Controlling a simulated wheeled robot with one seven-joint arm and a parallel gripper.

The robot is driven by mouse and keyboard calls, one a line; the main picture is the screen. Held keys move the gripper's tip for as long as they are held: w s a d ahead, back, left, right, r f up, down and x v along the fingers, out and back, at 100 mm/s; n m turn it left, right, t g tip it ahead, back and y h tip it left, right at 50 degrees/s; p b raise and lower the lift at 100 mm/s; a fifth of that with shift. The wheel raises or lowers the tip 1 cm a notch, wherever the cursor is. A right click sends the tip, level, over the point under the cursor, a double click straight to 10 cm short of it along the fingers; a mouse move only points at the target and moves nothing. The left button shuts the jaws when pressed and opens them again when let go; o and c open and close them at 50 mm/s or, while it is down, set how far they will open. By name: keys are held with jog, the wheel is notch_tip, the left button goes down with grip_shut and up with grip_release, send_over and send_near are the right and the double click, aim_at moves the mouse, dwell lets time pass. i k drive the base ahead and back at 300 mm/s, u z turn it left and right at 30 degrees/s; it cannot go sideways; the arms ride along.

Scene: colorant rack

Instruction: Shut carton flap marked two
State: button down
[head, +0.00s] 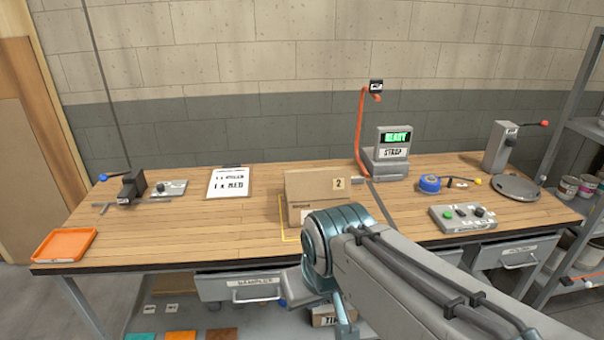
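A brown cardboard carton (300,214) stands on the wooden workbench, right of the middle of the picture. A flap with a pale label reading "2" (338,183) shows at its upper right. The label faces me, and the flap looks raised, though its exact angle is hard to tell. My arm comes in from the lower right, and its teal joint covers the carton's lower right part. My gripper cannot be made out; only arm links show in front of and below the bench edge.
The workbench (150,240) also holds an orange tray (64,244), a clipboard (229,184), a strap machine (388,166) with a green "READY" screen, blue tape (430,184) and a button box (462,217). Bare wood lies left of the carton. A labelled drawer (240,287) sits under the bench edge.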

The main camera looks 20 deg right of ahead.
aim_at(331, 184)
jog(key=z, duration=0.25)
jog(key=k, duration=0.2)
jog(key=u, duration=0.65)
jog(key=i, duration=1.15)
jog(key=z, duration=0.85)
